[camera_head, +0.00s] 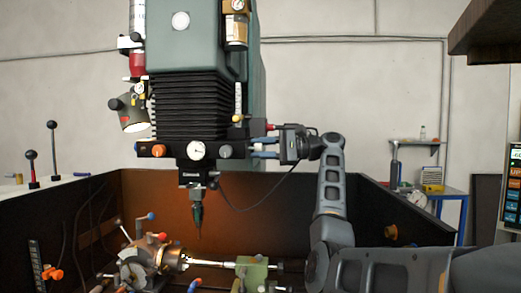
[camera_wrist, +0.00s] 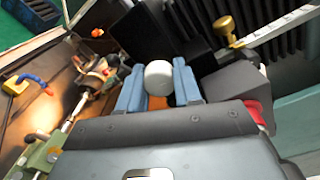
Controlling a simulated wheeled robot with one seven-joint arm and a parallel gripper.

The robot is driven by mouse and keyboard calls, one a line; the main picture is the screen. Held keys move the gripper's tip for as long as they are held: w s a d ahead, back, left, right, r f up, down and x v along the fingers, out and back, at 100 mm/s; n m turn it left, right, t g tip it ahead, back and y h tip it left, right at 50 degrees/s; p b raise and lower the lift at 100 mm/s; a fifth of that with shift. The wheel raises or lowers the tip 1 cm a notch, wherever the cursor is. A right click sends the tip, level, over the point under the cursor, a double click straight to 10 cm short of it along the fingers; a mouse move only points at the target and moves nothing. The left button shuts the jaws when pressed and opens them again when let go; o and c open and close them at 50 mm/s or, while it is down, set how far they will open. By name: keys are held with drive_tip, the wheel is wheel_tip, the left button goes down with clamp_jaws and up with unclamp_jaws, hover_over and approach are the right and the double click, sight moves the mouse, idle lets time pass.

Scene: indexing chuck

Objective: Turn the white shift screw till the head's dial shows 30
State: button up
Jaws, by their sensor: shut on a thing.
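The white shift screw (camera_wrist: 158,76) shows in the wrist view as a pale round knob between the two blue fingers of my gripper (camera_wrist: 158,88). The fingers are shut on its sides. In the head view my gripper (camera_head: 264,147) reaches in from the right to the side of the machine head (camera_head: 205,103). The screw is hard to make out there. The round white dial (camera_head: 197,150) is on the head's front; its reading is too small to tell.
An orange knob (camera_head: 158,150) and a grey knob (camera_head: 225,152) flank the dial. A pointed tool (camera_head: 198,215) hangs below the head. A chuck (camera_head: 172,258) and a green tailstock (camera_head: 251,272) stand below. A black cable hangs beneath my gripper.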

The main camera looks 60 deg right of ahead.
drive_tip(key=shift+f+m, duration=0.1)
drive_tip(key=shift+m, duration=0.2)
drive_tip(key=o, duration=1)
drive_tip(key=shift+o, duration=0.2)
drive_tip(key=shift+s+d, duration=0.1)
drive_tip(key=b+v, duration=0.2)
drive_tip(key=v, duration=0.5)
drive_tip(key=shift+s, duration=0.3)
drive_tip(key=shift+d, duration=0.15)
